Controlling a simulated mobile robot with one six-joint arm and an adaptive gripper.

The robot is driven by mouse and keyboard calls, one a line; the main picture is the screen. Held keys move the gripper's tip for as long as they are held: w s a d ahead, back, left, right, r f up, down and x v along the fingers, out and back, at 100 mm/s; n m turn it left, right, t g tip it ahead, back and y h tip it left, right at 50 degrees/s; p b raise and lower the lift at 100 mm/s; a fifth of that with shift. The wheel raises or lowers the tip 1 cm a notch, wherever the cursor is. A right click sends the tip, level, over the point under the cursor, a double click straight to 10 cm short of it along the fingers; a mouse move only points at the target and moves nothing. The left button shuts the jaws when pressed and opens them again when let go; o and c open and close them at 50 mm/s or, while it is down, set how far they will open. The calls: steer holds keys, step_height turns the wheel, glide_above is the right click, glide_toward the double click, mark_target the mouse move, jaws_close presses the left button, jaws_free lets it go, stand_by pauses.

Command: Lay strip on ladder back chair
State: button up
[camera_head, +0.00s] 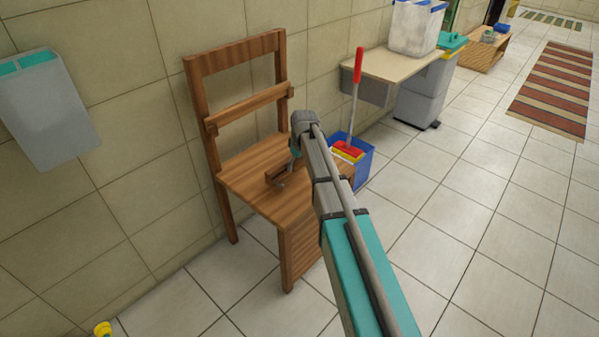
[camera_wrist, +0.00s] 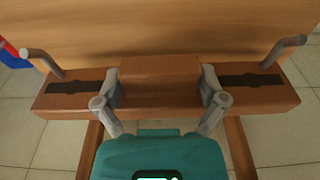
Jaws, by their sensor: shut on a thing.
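The ladder back chair (camera_head: 253,178) is brown wood and stands upright against the tiled wall, with two rails across its back. My gripper (camera_head: 287,170) is low over its seat, partly hidden by my arm. In the wrist view my gripper (camera_wrist: 160,88) is shut on the raised middle block of a reddish-brown wooden strip (camera_wrist: 139,100). The strip has a grey hook and a dark patch towards each end. A broad wooden surface of the chair (camera_wrist: 160,30) fills the top of that view. Whether the strip touches the seat is not clear.
A blue bucket (camera_head: 363,172) with a red-handled mop (camera_head: 356,90) stands right of the chair. Beyond it are a wall shelf (camera_head: 392,65) with a white basket and a grey bin (camera_head: 420,100). A grey holder (camera_head: 48,112) hangs on the left wall. Floor at front right is clear.

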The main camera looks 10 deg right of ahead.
mark_target(297, 177)
steer(key=shift+w+f+b, duration=0.5)
steer(key=shift+f+b, duration=0.25)
steer(key=shift+f, duration=0.05)
steer(key=shift+s+f+b, duration=0.1)
steer(key=shift+f+b, duration=1.15)
steer(key=o, duration=0.9)
steer(key=shift+f, duration=0.1)
steer(key=r+p, duration=0.4)
steer(key=s+r+p, duration=0.1)
steer(key=r+p, duration=0.3)
steer(key=d+r+p, duration=0.1)
steer(key=r+p, duration=0.3)
steer(key=shift+s+d+r, duration=0.1)
steer(key=shift+s, duration=0.1)
